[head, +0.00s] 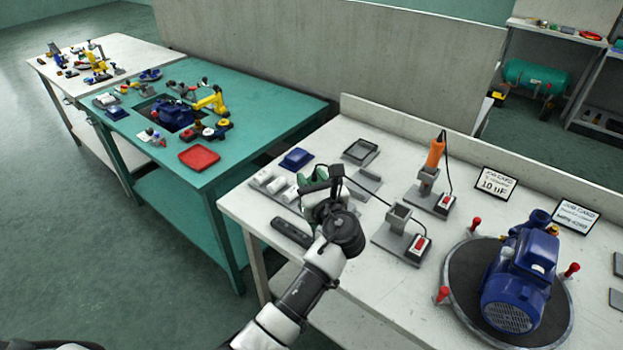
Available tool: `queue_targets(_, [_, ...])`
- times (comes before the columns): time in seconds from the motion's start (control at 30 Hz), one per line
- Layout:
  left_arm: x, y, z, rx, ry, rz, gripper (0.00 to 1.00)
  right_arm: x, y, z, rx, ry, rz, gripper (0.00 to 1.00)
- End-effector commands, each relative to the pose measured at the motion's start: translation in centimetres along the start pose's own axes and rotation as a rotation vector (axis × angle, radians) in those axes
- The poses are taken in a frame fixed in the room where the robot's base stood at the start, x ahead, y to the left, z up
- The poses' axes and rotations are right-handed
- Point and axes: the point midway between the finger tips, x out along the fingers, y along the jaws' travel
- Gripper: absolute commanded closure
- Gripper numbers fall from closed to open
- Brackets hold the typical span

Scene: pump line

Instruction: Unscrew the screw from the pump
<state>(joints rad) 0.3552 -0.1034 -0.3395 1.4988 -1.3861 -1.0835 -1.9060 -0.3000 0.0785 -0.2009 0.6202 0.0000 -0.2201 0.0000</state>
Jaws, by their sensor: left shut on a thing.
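The blue pump (520,275) stands on a round dark turntable (468,290) at the right of the near white bench. I cannot make out its screw at this size. My left gripper (322,182) is over the left part of this bench, well apart from the pump. It is shut on a green tool (312,174), mostly hidden by the gripper. A black cable runs from near this tool to an empty grey stand (399,220) with a red switch. An orange screwdriver (436,151) stands upright in a second grey stand (428,185). My right gripper is out of view.
Red knobs (572,268) stand around the turntable. Two job cards (495,183) stand behind. A blue tray (296,158), a grey tray (361,151) and white parts (262,177) lie near my gripper. A green bench (262,118) with a red tray (199,157) is left.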

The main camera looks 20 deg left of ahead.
Motion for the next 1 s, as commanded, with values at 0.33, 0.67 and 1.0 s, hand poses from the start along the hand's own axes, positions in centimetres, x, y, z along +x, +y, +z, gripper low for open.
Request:
queue_targets(0.33, [0.00, -0.01, -0.37, 0.001, -0.002, 0.000, 0.96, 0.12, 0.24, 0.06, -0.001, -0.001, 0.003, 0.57])
queue_targets(0.67, [0.00, -0.01, -0.72, 0.000, -0.002, 0.000, 0.96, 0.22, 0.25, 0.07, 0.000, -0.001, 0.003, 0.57])
queue_targets(1.0, [-0.01, 0.02, -0.74, 0.001, -0.001, 0.000, 0.96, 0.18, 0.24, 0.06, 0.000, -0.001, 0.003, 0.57])
